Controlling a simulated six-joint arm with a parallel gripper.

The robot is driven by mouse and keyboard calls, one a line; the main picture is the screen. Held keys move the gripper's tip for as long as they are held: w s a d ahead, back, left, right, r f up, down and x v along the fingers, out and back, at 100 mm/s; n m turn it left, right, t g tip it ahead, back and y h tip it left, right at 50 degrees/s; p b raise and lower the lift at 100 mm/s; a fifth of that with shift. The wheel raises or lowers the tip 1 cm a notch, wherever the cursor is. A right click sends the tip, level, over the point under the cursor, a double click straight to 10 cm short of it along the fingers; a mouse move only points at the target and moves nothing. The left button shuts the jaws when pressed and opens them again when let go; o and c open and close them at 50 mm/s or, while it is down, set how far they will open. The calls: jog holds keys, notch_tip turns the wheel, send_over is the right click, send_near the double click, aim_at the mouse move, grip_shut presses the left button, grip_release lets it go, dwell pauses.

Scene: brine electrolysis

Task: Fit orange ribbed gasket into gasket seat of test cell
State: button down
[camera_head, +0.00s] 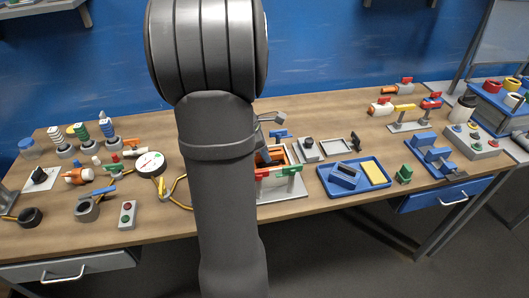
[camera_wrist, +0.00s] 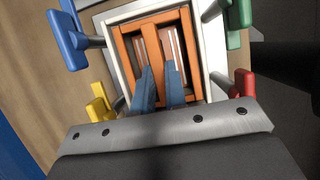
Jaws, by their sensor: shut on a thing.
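The orange ribbed gasket (camera_wrist: 184,30) is a rectangular frame with a middle rib, seen from above in the wrist view. My gripper (camera_wrist: 160,80) has its two blue fingers shut on the middle rib. The pale square gasket seat of the test cell (camera_wrist: 208,40) surrounds the gasket on the visible sides. The gasket looks roughly lined up with it, slightly turned; I cannot tell if it is seated or just above. In the head view my arm hides most of the test cell (camera_head: 285,190); part of the orange gasket (camera_head: 279,153) shows beside it.
Clamps stand around the cell: blue (camera_wrist: 68,38), yellow (camera_wrist: 100,104), green (camera_wrist: 234,22) and red (camera_wrist: 244,84), close to my gripper. A blue tray (camera_head: 327,184) with a yellow block is to the right. A gauge (camera_head: 150,163) is to the left.

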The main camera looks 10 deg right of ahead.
jog(key=shift+f, duration=0.15)
jog(key=c, duration=1.5)
grip_release()
jog(key=shift+o, duration=0.2)
jog(key=v, duration=1.2)
